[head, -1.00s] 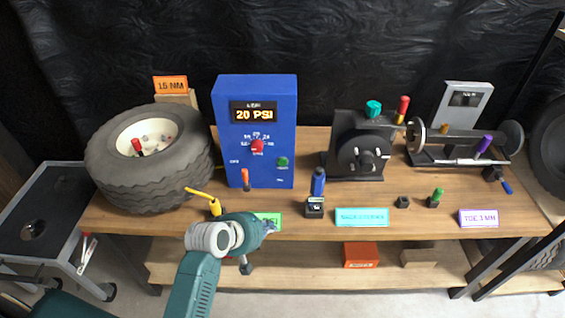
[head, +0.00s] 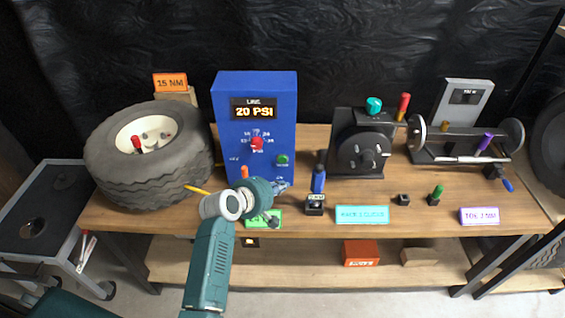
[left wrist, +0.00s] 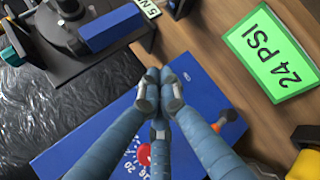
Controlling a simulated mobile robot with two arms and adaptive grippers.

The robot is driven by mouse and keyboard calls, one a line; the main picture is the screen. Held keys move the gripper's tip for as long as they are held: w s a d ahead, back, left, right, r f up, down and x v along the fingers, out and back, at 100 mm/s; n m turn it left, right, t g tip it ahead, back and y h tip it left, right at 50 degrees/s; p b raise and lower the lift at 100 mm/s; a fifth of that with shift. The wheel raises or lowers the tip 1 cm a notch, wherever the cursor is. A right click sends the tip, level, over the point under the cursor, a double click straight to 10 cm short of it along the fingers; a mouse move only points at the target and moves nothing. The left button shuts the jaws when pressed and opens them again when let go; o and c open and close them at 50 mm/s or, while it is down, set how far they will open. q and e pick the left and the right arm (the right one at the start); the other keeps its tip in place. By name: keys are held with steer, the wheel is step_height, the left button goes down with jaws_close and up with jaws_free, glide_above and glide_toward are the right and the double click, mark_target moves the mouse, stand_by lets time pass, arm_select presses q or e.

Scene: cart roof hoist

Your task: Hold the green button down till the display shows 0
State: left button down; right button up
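The blue box (head: 225,130) stands on the bench with its display (head: 254,109) reading 20 PSI. The green button (head: 282,159) is on its front at the lower right, below and right of a red knob (head: 257,144). My left gripper (head: 284,186) is just below the green button in the head view, apart from it in the picture. In the left wrist view its fingers (left wrist: 159,84) are drawn together with nothing between them, over the blue box face (left wrist: 70,150). The green button cannot be made out there. My right gripper is not in view.
A green card reading 24 PSI (left wrist: 270,52) lies on the bench. A tire (head: 120,180) is left of the box, and an orange-tipped lever (head: 245,172) sits at its lower front. A blue-topped tool (head: 318,180) stands just right of my left gripper.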

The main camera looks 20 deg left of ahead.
mark_target(283, 160)
arm_select(q)
steer(key=w+a+b, duration=0.2)
steer(key=w+b, duration=0.1)
steer(key=w, duration=0.4)
steer(key=shift+w+b, duration=0.2)
steer(key=shift+b, duration=0.1)
stand_by(0.8)
steer(key=shift+a, duration=0.1)
steer(key=shift+w+a, duration=0.1)
steer(key=shift+w, duration=0.25)
steer(key=shift+w, duration=0.15)
stand_by(0.6)
